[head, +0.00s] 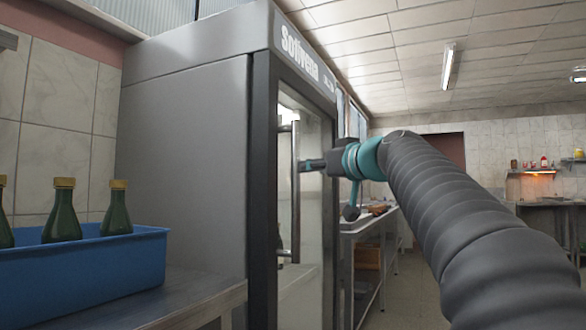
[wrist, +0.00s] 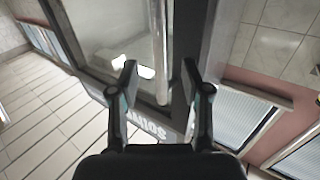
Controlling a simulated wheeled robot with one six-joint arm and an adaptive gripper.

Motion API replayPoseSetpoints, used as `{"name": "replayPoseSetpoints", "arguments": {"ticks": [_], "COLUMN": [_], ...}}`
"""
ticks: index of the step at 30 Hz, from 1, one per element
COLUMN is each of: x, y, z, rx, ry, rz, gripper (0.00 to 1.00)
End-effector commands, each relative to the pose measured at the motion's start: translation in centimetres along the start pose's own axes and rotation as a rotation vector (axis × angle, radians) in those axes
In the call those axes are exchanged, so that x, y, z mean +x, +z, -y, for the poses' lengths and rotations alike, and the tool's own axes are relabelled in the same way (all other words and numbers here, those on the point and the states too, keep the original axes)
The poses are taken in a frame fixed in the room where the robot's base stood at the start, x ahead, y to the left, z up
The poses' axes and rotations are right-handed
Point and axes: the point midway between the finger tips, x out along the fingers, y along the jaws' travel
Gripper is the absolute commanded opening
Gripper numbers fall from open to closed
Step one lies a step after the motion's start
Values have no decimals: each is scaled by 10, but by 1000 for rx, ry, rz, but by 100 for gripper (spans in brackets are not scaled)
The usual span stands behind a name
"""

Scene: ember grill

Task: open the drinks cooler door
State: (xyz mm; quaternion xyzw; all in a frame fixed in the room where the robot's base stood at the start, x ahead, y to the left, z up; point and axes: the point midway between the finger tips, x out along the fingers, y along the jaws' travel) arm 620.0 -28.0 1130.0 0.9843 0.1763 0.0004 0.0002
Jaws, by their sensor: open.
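The drinks cooler (head: 185,140) is a tall grey cabinet with a dark-framed glass door (head: 263,190) on its right-hand face. The door looks shut against the cabinet. Its upright metal bar handle (head: 295,190) stands off the door on two short mounts. My gripper (head: 303,166) is level with the upper part of the handle, very close to it. In the wrist view my gripper (wrist: 158,72) has its two fingers apart, and the handle bar (wrist: 161,45) lines up between them. I cannot tell whether the fingers touch the bar.
A blue crate (head: 85,268) with green bottles (head: 117,210) sits on a metal counter (head: 185,300) left of the cooler. A steel worktable (head: 365,224) stands beyond the cooler. Open tiled floor (head: 405,300) lies right of the door, partly hidden by my arm.

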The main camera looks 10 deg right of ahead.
Motion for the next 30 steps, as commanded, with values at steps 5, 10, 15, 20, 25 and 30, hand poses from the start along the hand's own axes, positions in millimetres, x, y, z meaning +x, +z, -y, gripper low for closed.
{"name": "replayPoseSetpoints", "arguments": {"ticks": [5, 10, 15, 20, 25, 30], "x": [36, 63, 79, 86, 86, 86], "y": [-2, -2, -1, 0, 0, 0], "z": [1, 1, 1, 0, 0, 0], "rx": [2, 1, 0, 1, 1, 1], "ry": [-3, -2, -1, 0, 0, 0], "rz": [2, 1, 1, 1, 1, 1], "gripper": [48, 48, 48, 48, 48, 25]}}
